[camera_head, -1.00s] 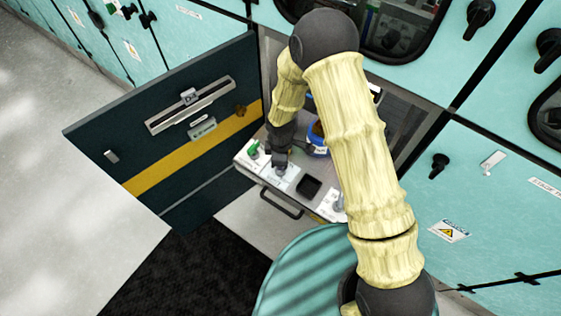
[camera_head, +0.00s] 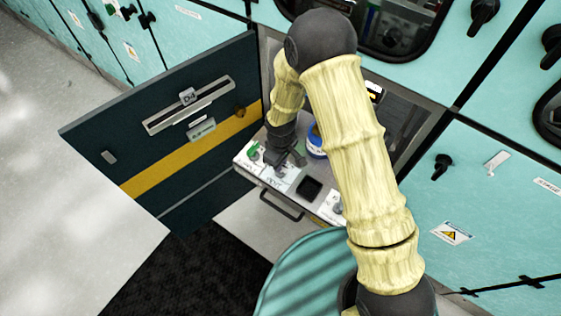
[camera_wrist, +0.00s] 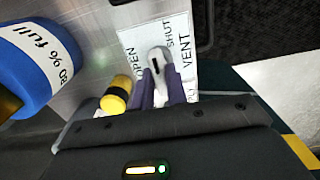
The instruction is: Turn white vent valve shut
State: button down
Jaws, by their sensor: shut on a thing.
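The white vent valve handle (camera_wrist: 158,62) shows in the wrist view on a white label plate (camera_wrist: 128,44) marked OPEN, SHUT and VENT. My gripper (camera_wrist: 160,88) is shut on the handle, with one purple-grey finger on each side of it. The handle's rounded end lies between the words OPEN and SHUT; I cannot tell its exact setting. In the head view my gripper (camera_head: 276,160) is low over the front of the pulled-out drawer panel (camera_head: 324,175), and it hides the valve there.
A blue container (camera_wrist: 38,62) labelled "80 % full" stands beside the plate; it also shows in the head view (camera_head: 316,147). A yellow-and-black part (camera_wrist: 117,95) is close to my gripper. A green knob (camera_head: 253,150) is left of it. The open dark door (camera_head: 165,130) stands at left.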

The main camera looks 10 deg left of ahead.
jog(key=shift+r, duration=0.1)
jog(key=c, duration=1.4)
grip_release()
notch_tip(320, 180, up, 17)
jog(key=shift+r, duration=0.15)
jog(key=s+d+r+m+t+p, duration=0.1)
jog(key=s+d+r+m, duration=0.1)
jog(key=d, duration=0.6)
jog(key=s+d+r+m+p, duration=0.2)
jog(key=d+r+m, duration=0.3)
jog(key=d+m, duration=0.2)
jog(key=s+d+r+m+t+p, duration=0.1)
jog(key=s+d+r+m, duration=0.2)
jog(key=d, duration=0.7)
jog(key=shift+d+r+m+t+p, duration=0.3)
jog(key=shift+d+r+m+p, duration=0.05)
jog(key=shift+r+m, duration=0.35)
